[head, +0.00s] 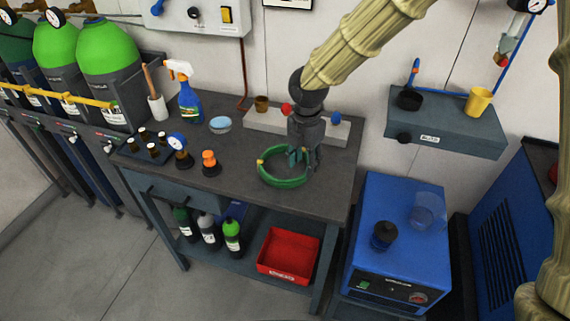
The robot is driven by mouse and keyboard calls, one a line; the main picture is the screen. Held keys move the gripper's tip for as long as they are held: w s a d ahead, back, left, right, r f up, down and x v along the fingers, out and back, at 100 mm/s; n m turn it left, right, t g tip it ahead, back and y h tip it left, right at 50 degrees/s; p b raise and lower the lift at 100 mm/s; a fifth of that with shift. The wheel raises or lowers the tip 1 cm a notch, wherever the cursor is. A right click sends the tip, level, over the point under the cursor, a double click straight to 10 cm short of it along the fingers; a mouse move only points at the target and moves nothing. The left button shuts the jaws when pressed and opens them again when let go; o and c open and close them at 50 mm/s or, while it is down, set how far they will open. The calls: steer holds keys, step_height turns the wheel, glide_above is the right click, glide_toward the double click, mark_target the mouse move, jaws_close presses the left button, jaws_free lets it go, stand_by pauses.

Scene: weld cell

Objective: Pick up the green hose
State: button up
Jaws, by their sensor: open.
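The green hose (283,182) lies coiled in a ring on the dark workbench (237,185), with a yellowish end at its left side. My gripper (302,163) is open and points down at the right part of the ring. Its fingers overlap the far right side of the coil in this view. I cannot tell whether the fingers touch the hose or are just above it. Part of the hose's right side is hidden behind the fingers.
A gauge (178,150) and an orange-topped part (209,163) stand left of the hose. Behind my gripper is a pale raised ledge (262,124) with small items. A spray bottle (189,100) and a light-blue oval item (220,124) stand farther back left. The bench front is clear.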

steer(key=shift+d+f+p, duration=0.15)
steer(key=shift+f+p, duration=0.05)
steer(key=shift+f, duration=1.05)
steer(key=shift+d+f+p, duration=0.1)
steer(key=shift+f+p, duration=0.1)
steer(key=shift+f, duration=1)
jaws_close()
